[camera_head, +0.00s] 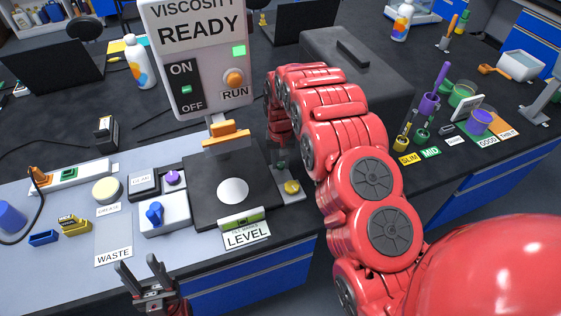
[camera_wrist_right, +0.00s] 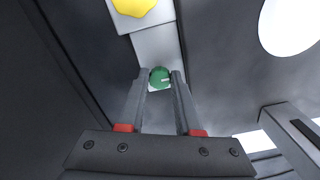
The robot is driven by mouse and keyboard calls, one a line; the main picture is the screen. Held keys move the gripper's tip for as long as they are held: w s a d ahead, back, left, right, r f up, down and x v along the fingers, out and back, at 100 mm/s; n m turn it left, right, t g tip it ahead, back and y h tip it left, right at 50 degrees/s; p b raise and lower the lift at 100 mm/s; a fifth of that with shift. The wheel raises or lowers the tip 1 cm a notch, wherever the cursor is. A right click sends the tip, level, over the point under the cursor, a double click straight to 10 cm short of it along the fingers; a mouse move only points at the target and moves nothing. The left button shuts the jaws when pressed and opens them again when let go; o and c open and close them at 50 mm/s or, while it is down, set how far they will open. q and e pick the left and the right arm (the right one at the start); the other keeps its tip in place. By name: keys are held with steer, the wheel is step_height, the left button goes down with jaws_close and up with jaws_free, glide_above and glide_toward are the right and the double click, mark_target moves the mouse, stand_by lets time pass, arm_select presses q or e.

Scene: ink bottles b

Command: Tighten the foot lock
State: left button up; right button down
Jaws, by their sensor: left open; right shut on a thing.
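The viscosity machine's base has a black plate (camera_head: 205,200) with a white disc (camera_head: 233,190). A yellow knob (camera_head: 291,187) sits on a grey strip at the plate's right; it also shows in the right wrist view (camera_wrist_right: 133,6). Behind it on the strip is a small round green knob (camera_wrist_right: 159,77), mostly hidden by my gripper in the head view. My right gripper (camera_wrist_right: 158,74) points down and is shut on the green knob. My left gripper (camera_head: 138,262) is open and empty at the table's front edge. A green level (camera_head: 241,219) lies at the plate's front.
The machine's display panel (camera_head: 195,50) stands behind the plate. A dark grey box (camera_head: 355,65) is behind my right arm. A white block with a blue knob (camera_head: 155,213) is left of the plate. A waste mat (camera_head: 113,235) lies further left.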

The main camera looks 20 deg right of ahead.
steer(key=c, duration=0.6)
jaws_free()
